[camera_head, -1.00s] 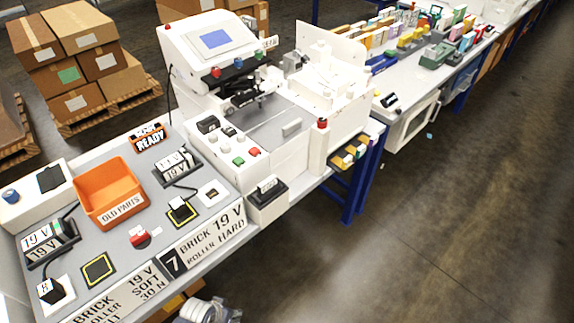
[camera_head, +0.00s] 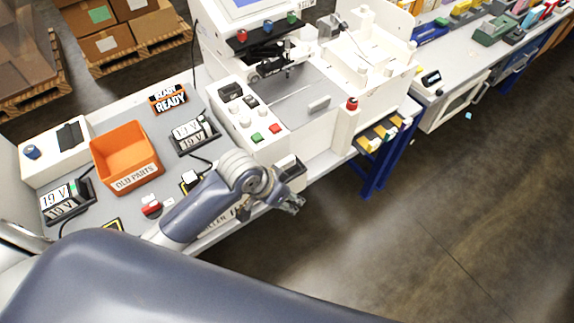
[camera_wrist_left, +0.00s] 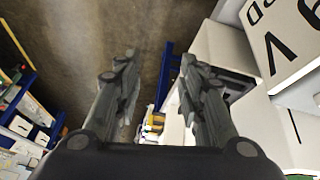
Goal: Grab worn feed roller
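I cannot single out the worn feed roller in either view. The white plotter (camera_head: 318,85) stands at the middle of the bench, with a dark mechanism (camera_head: 268,62) under its raised panel. My left gripper (camera_head: 291,190) is by the bench's front edge, beside a small white box that it partly hides. In the left wrist view my left gripper (camera_wrist_left: 157,68) has its two fingers spread, with nothing between them. The white box with a dark opening (camera_wrist_left: 222,80) is just right of the fingers. My right gripper is not in view.
An orange bin marked OLD PARTS (camera_head: 125,160) and a READY sign (camera_head: 168,98) are on the bench left of the plotter. A shelf with yellow pieces (camera_head: 383,133) juts out at the plotter's right. Open floor (camera_head: 440,220) lies in front.

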